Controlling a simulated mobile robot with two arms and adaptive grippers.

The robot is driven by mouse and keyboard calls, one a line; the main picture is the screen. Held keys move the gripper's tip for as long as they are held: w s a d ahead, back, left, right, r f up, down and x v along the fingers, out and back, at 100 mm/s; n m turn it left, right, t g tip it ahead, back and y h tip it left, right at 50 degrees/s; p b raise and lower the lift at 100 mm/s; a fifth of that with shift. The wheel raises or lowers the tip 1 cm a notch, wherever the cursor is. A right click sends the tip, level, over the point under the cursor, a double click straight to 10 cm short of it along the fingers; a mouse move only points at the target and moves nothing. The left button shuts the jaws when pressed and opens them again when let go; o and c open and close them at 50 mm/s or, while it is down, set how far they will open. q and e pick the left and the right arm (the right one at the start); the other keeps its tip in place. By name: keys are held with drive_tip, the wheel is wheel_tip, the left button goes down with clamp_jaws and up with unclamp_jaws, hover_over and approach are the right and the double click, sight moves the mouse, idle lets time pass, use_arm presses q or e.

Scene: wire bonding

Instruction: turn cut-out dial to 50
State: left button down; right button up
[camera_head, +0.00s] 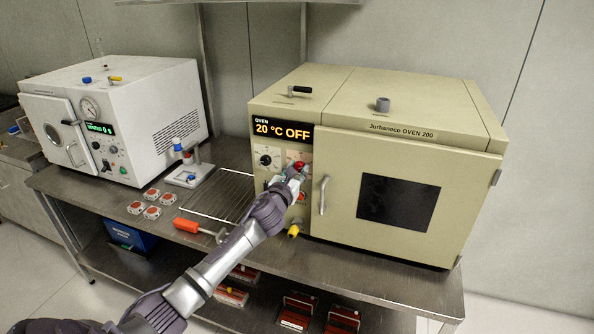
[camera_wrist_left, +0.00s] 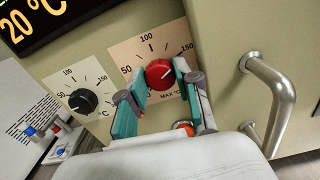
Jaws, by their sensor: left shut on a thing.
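The red cut-out dial (camera_wrist_left: 159,74) sits on a pale scale plate (camera_wrist_left: 125,52) marked 50, 100, 150 and MAX °C, on the oven front. It also shows in the head view (camera_head: 299,165), partly covered by my gripper. My left gripper (camera_wrist_left: 160,80) has its two teal-padded fingers on either side of the red dial and is shut on it. In the head view the left gripper (camera_head: 295,172) reaches the oven's control panel from below left. I cannot read the dial's pointer clearly. My right gripper is not in view.
A black dial (camera_wrist_left: 83,101) is left of the red one. The oven display (camera_head: 283,130) reads 20 °C OFF. An orange-red button (camera_wrist_left: 184,127) lies below the dial. The oven door handle (camera_wrist_left: 270,95) stands out close to the right. A wire rack (camera_head: 218,195) lies left of the oven.

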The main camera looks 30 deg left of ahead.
use_arm(q)
drive_tip(key=n, duration=0.6)
drive_tip(key=shift+n, duration=0.3)
drive_tip(key=n, duration=1.2)
drive_tip(key=shift+a+f+n, duration=0.1)
drive_tip(key=shift+n, duration=0.3)
drive_tip(key=n, duration=0.6)
drive_tip(key=shift+n, duration=0.3)
drive_tip(key=c, duration=1.1)
unclamp_jaws()
drive_tip(key=v, duration=1.2)
